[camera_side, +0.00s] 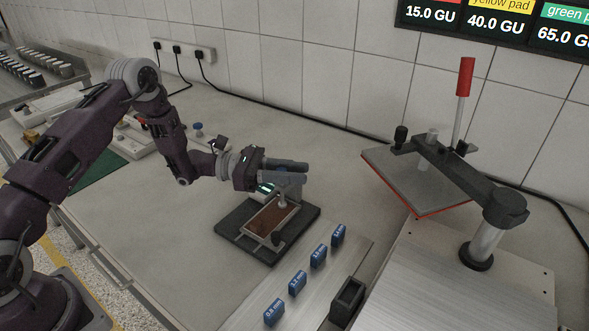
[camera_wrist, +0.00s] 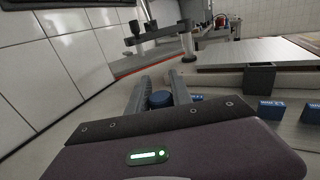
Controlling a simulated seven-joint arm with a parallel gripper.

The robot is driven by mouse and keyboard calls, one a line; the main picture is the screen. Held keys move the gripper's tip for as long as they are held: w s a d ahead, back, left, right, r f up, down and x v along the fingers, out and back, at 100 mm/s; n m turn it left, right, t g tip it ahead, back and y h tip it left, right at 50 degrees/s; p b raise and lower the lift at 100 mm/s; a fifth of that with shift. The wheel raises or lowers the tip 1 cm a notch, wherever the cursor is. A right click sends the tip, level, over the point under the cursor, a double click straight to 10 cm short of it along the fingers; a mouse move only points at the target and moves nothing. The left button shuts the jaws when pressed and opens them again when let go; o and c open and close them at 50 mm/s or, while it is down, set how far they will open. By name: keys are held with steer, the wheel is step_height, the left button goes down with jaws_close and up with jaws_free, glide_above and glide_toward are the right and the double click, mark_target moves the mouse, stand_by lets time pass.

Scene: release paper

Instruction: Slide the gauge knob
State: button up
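The gauge (camera_side: 270,228) sits on the bench on a dark square base, with a brown surface inside a light metal frame. In the wrist view, a dark round knob (camera_wrist: 160,99) shows between the fingers, with a small gap visible on each side. My gripper (camera_wrist: 160,78) looks open there. In the side view the fingers hide the knob; a short light post (camera_side: 283,197) shows below them.
Several blue labelled blocks (camera_side: 298,282) stand in a row on a metal plate in front of the gauge. A dark open holder (camera_side: 347,298) is beside them. A press with a red handle (camera_side: 465,76) and grey plate (camera_side: 408,178) stands at right.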

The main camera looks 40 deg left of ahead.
steer(key=o, duration=0.4)
steer(key=shift+c, duration=0.2)
steer(key=v, duration=0.7)
steer(key=s+d+r+m+g+y, duration=0.2)
steer(key=s+d+r+m+g, duration=0.3)
steer(key=s+r+m, duration=0.25)
steer(key=s+d+r+m+g+y, duration=0.3)
steer(key=s+d+r+m+g, duration=0.15)
steer(key=s+r+m, duration=0.35)
steer(key=s+a+m+t+y, duration=0.3)
steer(key=s+a+m+y, duration=0.1)
steer(key=s, duration=0.4)
steer(key=s+a+r+m+t+y, duration=0.1)
steer(key=s+a+m+t+y, duration=0.3)
steer(key=s+y, duration=0.3)
steer(key=shift+s+a, duration=0.65)
steer(key=shift+s, duration=0.35)
